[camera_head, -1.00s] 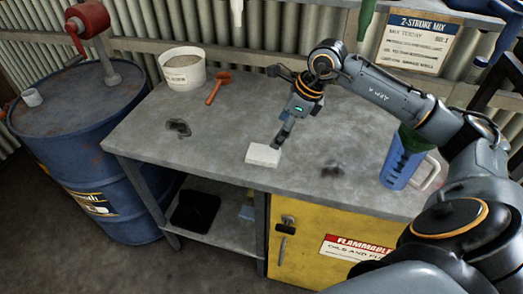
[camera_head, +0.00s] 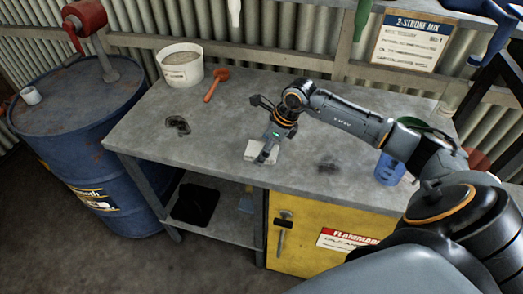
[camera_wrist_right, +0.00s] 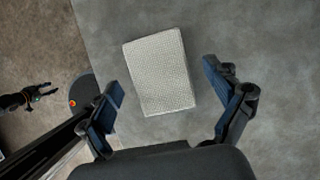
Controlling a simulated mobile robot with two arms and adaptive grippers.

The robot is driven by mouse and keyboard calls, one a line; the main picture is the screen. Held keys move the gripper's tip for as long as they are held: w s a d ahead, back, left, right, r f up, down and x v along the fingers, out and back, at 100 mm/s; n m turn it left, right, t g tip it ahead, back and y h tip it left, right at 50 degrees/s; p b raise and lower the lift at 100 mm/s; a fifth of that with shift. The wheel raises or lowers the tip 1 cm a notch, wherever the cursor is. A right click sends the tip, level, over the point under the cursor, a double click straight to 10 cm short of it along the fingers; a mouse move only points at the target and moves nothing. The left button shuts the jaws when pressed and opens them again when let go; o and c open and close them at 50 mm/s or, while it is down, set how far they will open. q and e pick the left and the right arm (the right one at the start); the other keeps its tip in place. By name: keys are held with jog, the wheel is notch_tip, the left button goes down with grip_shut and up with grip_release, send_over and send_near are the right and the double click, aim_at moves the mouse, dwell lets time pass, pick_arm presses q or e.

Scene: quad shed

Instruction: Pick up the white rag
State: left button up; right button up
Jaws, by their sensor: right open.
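The white rag (camera_head: 252,151) lies folded as a flat, textured rectangle on the grey workbench (camera_head: 215,120), near its front edge. My right gripper (camera_head: 265,155) is over it in the head view and hides part of it. In the right wrist view the whole rag (camera_wrist_right: 160,72) shows between and ahead of the open, empty fingers (camera_wrist_right: 163,82), slightly turned. The fingers stand apart on either side, and the rag is not gripped. A dark gripper with an orange ring, apparently my left (camera_wrist_right: 35,95), shows small at the left edge of that view; its jaws are unclear.
A blue jug (camera_head: 389,168) is at the right, partly behind my arm. A blue drum (camera_head: 85,150) stands left of the bench.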

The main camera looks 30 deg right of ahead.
jog(key=shift+f+b, duration=0.25)
jog(key=shift+b, duration=0.15)
dwell(0.3)
jog(key=c, duration=1.1)
